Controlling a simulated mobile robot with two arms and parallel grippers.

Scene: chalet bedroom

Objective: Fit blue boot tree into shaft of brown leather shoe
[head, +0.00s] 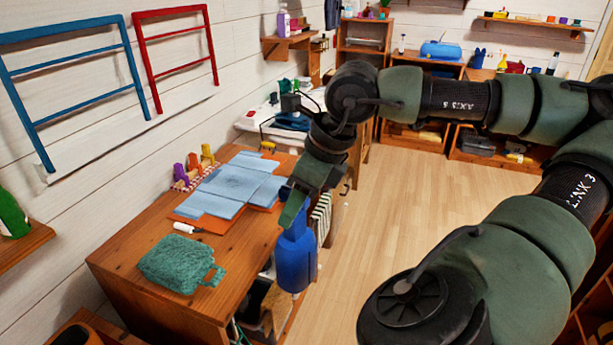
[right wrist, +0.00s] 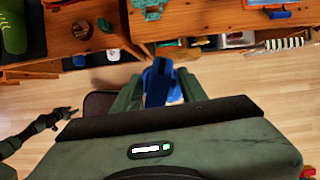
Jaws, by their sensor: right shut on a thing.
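My right gripper (head: 297,207) is shut on the blue boot tree (head: 296,262), which hangs below it beside the desk's right edge. In the right wrist view the boot tree (right wrist: 158,84) sits between the green fingers of this gripper (right wrist: 157,98). A brown item with a dark opening (head: 78,334), cut off by the bottom left of the head view, looks like the brown leather shoe; its shape is mostly hidden. A dark arm end, likely my left gripper (right wrist: 62,115), shows small at the left of the right wrist view; its jaws are unclear.
The wooden floor (head: 400,200) right of the desk is clear.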

